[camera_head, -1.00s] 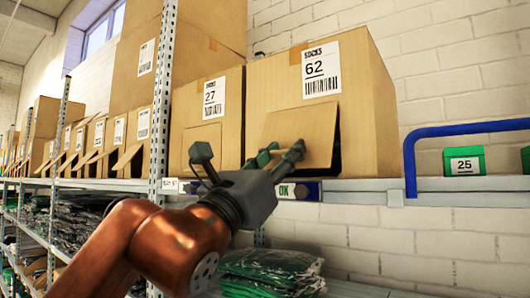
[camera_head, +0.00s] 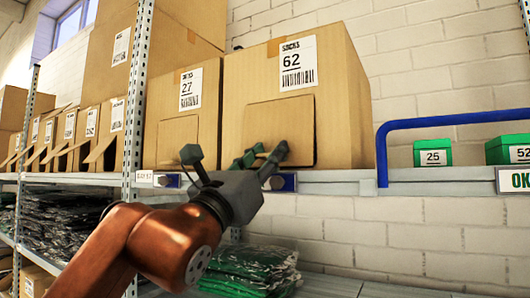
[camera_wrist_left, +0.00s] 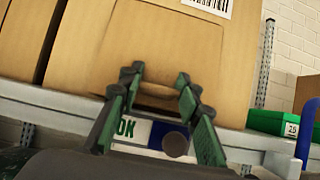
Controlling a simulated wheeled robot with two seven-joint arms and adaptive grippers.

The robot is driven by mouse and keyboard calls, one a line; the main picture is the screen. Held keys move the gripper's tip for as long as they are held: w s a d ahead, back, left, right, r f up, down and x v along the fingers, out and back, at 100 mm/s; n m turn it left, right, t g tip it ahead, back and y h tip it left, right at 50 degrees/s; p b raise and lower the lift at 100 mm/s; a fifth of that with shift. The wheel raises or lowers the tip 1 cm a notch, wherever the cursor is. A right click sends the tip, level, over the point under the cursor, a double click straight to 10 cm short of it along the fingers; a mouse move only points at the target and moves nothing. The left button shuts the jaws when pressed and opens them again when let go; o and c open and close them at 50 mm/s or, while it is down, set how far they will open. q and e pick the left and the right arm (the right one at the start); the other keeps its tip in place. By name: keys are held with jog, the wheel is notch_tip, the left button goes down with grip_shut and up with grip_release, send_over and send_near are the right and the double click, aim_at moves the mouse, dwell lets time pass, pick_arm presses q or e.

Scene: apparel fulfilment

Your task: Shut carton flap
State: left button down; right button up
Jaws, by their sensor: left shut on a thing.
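The carton marked SOCKS 62 (camera_head: 345,110) stands on the shelf; its front flap (camera_head: 283,118) lies close to flat against the front, with a thin dark line along its right and lower edges. My left gripper (camera_head: 264,155) is at the flap's lower part, its fingertips against it. In the left wrist view, the fingers (camera_wrist_left: 160,78) stand apart at the lower edge of the flap (camera_wrist_left: 165,45), where a small slot shows. What exactly sits between them is partly hidden. My right gripper is not in view.
Carton 27 (camera_head: 205,115) stands close on the left, its flap flat. Several smaller cartons farther left have flaps sticking out. The shelf edge (camera_head: 340,188) runs just below my gripper. A blue rail (camera_head: 381,160) and green boxes (camera_head: 432,153) are at the right. Bagged garments (camera_head: 250,270) lie below.

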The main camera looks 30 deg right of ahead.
pick_arm(q)
jog(key=shift+w+d+f, duration=0.3)
jog(key=shift+d+f, duration=0.1)
jog(key=shift+f, duration=0.25)
jog(key=c, duration=1.7)
grip_release()
jog(key=shift+c, duration=0.2)
jog(key=shift+o, duration=0.8)
jog(key=shift+w+d, duration=0.1)
jog(key=shift+d, duration=0.05)
jog(key=shift+o, duration=1.1)
jog(key=shift+r, duration=0.3)
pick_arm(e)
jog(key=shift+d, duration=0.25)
pick_arm(q)
jog(key=shift+a, duration=0.2)
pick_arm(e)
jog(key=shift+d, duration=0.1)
pick_arm(q)
jog(key=v, duration=1.2)
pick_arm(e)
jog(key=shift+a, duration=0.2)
pick_arm(q)
jog(key=shift+r, duration=0.1)
